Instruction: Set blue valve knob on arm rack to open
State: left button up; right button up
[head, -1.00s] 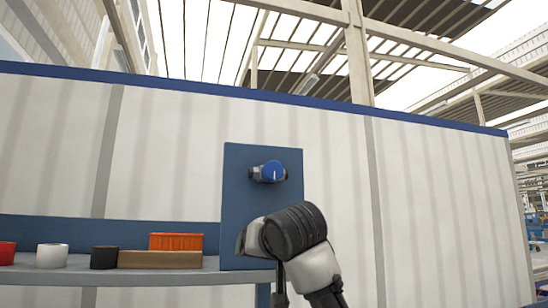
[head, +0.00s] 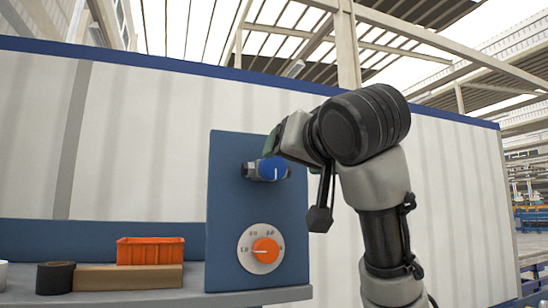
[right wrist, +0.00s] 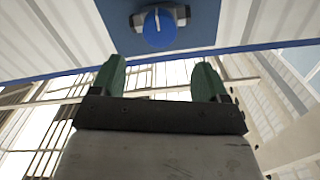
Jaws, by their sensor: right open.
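The blue valve knob (head: 273,168) sits on a short grey fitting high on a blue upright panel (head: 225,215). A white line on its face stands upright. In the right wrist view the knob (right wrist: 159,27) is at the top centre, beyond the fingertips, its white line also upright. My right gripper (right wrist: 159,75) is open, with two green fingers spread apart and nothing between them. In the head view my right arm covers most of the gripper (head: 271,140), which is beside the knob's upper right. I cannot tell whether they touch. My left gripper is not in view.
An orange dial (head: 265,250) on a white numbered plate is lower on the panel. A shelf (head: 130,300) at the lower left carries an orange crate (head: 150,251), a brown block (head: 128,277) and a black roll (head: 55,277). A white wall stands behind.

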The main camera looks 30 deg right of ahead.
aim_at(276, 165)
jog(key=p+x, duration=0.1)
jog(key=x, duration=0.2)
jog(key=shift+r+p, duration=0.3)
jog(key=shift+p, duration=0.1)
jog(key=shift+p+x, duration=0.4)
jog(key=shift+x, duration=0.75)
jog(key=x, duration=0.1)
jog(key=p+x, duration=0.1)
jog(key=x, duration=0.1)
jog(key=shift+w+d+f, duration=0.25)
jog(key=shift+w+f, duration=0.05)
jog(key=shift+f, duration=0.1)
jog(key=shift+s+a, duration=0.15)
jog(key=shift+s, duration=0.1)
jog(key=shift+w, duration=0.15)
jog(key=c, duration=0.5)
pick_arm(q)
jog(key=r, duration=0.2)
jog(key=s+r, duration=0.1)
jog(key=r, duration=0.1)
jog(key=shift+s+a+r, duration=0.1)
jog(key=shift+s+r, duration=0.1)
pick_arm(e)
jog(key=c, duration=0.4)
